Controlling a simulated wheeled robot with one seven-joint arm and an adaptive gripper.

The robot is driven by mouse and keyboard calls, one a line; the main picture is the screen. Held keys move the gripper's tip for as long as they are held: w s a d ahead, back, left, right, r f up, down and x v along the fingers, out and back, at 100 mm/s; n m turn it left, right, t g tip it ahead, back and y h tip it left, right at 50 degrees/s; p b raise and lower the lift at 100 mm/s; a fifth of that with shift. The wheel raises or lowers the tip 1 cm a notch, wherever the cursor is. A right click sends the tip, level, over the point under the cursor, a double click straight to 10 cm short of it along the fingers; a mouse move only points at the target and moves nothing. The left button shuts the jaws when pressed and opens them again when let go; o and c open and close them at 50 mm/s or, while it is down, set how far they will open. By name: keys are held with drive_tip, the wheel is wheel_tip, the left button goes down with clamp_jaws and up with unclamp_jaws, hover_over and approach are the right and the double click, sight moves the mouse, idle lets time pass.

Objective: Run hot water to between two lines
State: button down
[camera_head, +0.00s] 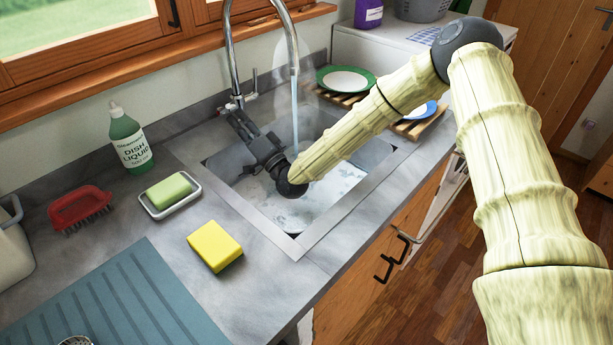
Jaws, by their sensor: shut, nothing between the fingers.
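The tall chrome tap (231,55) stands at the back edge of the sink, and its spout arches to the right. A stream of water (295,110) falls from the spout into the sink. The grey sink (372,152) holds cloudy, whitish water (333,184). I cannot make out any level lines on its walls; my arm hides part of the basin. My gripper (234,115) is shut and empty, with its fingertips at the foot of the tap, close to a small red part there. Whether they touch it is unclear.
Left of the sink are a green dish liquid bottle (129,142), a red brush (80,208), a soap dish (155,211) with green soap and a yellow sponge (215,246). A wooden rack (403,127) with plates stands behind right. The counter between sponge and sink is clear.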

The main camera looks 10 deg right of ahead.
drive_tip(key=shift+w+a+r, duration=1.3)
drive_tip(key=shift+w+r, duration=0.6)
drive_tip(key=shift+r, duration=1.2)
drive_tip(key=shift+s+d+f+b, duration=0.3)
drive_tip(key=shift+s+f+b, duration=0.1)
drive_tip(key=shift+f, duration=0.3)
drive_tip(key=shift+s+d+f+b, duration=0.25)
drive_tip(key=shift+s+f+b, duration=0.15)
drive_tip(key=shift+f, duration=0.25)
drive_tip(key=shift+s+d+f+b, duration=0.3)
drive_tip(key=shift+s+f, duration=0.15)
drive_tip(key=shift+f, duration=0.25)
